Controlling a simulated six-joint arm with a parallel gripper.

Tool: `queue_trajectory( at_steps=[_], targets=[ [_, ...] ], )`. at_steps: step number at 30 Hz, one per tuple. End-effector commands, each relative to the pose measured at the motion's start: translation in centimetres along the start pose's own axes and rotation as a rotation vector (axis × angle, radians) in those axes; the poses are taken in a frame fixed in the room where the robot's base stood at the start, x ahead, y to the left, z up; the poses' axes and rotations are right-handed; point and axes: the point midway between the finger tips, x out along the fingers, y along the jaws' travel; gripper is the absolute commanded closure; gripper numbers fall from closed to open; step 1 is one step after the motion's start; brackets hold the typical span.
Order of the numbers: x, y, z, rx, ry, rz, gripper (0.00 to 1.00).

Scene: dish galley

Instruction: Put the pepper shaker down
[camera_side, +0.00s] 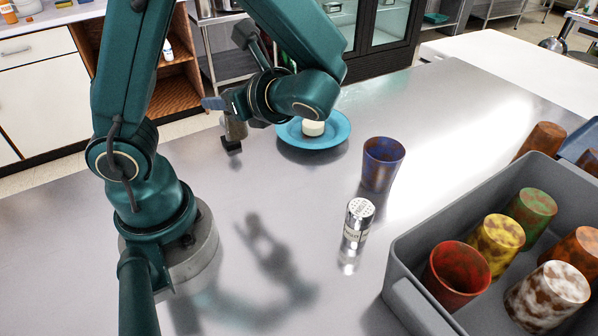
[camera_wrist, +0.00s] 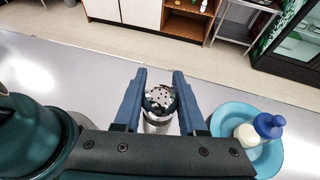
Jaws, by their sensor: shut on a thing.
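My gripper (camera_side: 222,108) is at the left of the counter, above the metal surface. In the wrist view its blue fingers (camera_wrist: 158,100) are closed around a shaker (camera_wrist: 160,100) with a shiny perforated metal top. The shaker's lower body is partly hidden by the gripper bracket. In the side view the held shaker is mostly hidden by the gripper, and I cannot tell its gap to the counter. A second shaker (camera_side: 357,218) with a perforated metal top and a label stands upright on the counter, apart from my gripper.
A blue plate (camera_side: 342,130) behind the arm bears a white round item (camera_side: 313,127); the wrist view also shows a blue-topped item (camera_wrist: 268,126) there. A purple-blue cup (camera_side: 383,163) stands nearby. A grey crate (camera_side: 408,262) of coloured cups fills the right. The front-middle counter is clear.

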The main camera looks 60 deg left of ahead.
Motion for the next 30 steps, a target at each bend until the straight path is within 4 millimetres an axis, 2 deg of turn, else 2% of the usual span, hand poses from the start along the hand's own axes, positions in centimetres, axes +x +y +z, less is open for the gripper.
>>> queue_trajectory(
  at_steps=[4,8,12,15,20,24,30],
  targets=[
    [-1.4,3.5,-2.6,-0.137,-0.005,0.345,1.0],
    [-3.9,6.1,-4.5,-0.272,-0.004,0.664,1.0],
    [-7.6,7.8,-6.0,-0.409,-0.003,0.996,1.0],
    [-10.5,8.3,-6.6,-0.504,0.0,1.224,1.0],
    [-15.6,7.9,-6.9,-0.648,0.003,1.57,1.0],
    [-19.5,6.4,-6.3,-0.752,0.006,1.815,1.0],
    [-22.9,3.9,-5.2,-0.844,0.006,2.04,1.0]
  ],
)
